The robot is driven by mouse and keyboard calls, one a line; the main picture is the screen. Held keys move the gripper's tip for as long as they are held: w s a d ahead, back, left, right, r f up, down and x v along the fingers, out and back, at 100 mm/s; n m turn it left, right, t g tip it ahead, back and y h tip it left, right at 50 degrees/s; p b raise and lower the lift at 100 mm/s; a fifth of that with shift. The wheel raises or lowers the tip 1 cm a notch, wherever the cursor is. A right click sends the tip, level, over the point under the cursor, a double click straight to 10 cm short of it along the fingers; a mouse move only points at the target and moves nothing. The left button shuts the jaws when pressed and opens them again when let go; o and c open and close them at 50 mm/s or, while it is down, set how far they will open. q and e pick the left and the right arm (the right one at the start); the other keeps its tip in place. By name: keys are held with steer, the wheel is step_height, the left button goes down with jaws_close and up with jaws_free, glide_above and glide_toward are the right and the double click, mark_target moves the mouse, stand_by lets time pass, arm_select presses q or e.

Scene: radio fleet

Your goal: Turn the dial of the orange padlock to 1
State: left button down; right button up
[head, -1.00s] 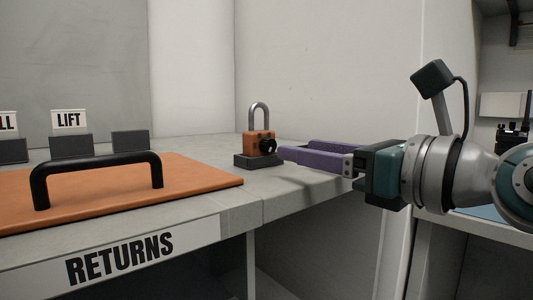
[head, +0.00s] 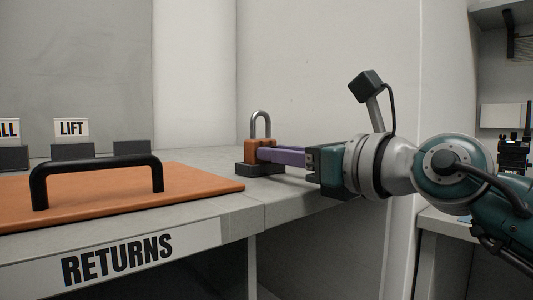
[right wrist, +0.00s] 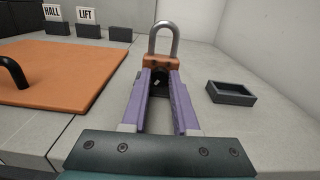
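The orange padlock (head: 250,148) stands upright on a dark base (head: 258,169) near the counter's right end, its grey shackle up. It also shows in the right wrist view (right wrist: 161,61). My right gripper (head: 264,154) reaches in from the right, its purple fingers at the padlock's front. In the right wrist view, the black dial (right wrist: 159,77) sits between the two fingertips. I cannot tell whether they press on it or only stand around it. The dial's numbers cannot be read, and the near finger hides the dial in the head view. My left gripper is not in view.
An orange panel with a black handle (head: 98,163) lies left of the padlock. Dark blocks, one with a LIFT sign (head: 71,128), stand behind it. An empty dark tray (right wrist: 231,92) is right of the padlock. The counter (head: 236,206) bears a RETURNS label.

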jaws_close()
steer(key=shift+n, duration=0.8)
steer(key=o, duration=0.5)
jaws_free()
steer(key=shift+s, duration=0.1)
steer(key=shift+s+d+p, duration=0.25)
steer(key=shift+p, duration=0.05)
steer(key=p+v, duration=0.2)
steer(key=v, duration=0.7)
